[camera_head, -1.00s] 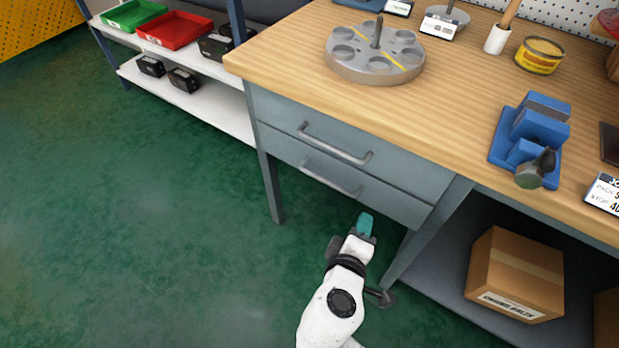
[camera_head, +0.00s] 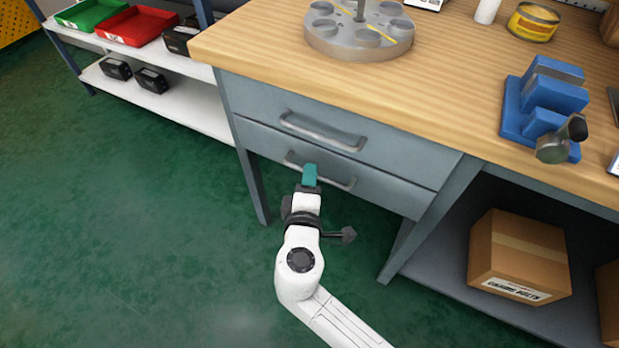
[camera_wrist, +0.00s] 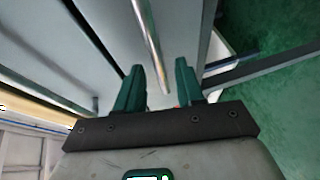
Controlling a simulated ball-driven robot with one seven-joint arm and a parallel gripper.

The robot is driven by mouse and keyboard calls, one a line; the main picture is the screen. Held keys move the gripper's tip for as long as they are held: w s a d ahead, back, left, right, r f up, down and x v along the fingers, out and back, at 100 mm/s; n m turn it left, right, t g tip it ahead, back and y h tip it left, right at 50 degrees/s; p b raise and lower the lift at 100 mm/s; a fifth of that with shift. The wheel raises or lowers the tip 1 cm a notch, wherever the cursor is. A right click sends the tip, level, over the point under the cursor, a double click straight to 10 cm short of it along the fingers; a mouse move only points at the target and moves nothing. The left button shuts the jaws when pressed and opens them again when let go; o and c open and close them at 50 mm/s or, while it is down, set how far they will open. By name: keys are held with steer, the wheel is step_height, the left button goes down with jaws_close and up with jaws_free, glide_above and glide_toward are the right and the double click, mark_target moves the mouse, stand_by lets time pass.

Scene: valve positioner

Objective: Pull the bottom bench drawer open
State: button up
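The bottom bench drawer (camera_head: 385,192) is a grey-blue front under the wooden bench top, closed flush below the top drawer. Its grey bar handle (camera_head: 342,184) is partly hidden by my gripper (camera_head: 310,170), which is at the handle's left part. In the wrist view my gripper (camera_wrist: 160,68) has its two teal fingers apart. The handle (camera_wrist: 150,40) shows as a shiny bar whose near end appears between the fingertips. I see no finger touching it, and I cannot tell how deep it sits between them.
The top drawer (camera_head: 300,105) with its own handle (camera_head: 322,133) is just above. A bench leg (camera_head: 254,187) stands left of the drawers. A cardboard box (camera_head: 518,258) sits on the lower shelf at right. A blue vise (camera_head: 545,100) is on the bench. Green floor (camera_head: 130,240) is clear at left.

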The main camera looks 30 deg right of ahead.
steer(key=shift+w+d+f, duration=0.15)
steer(key=shift+w+d, duration=0.2)
steer(key=shift+w, duration=0.2)
steer(key=shift+c, duration=0.3)
jaws_close()
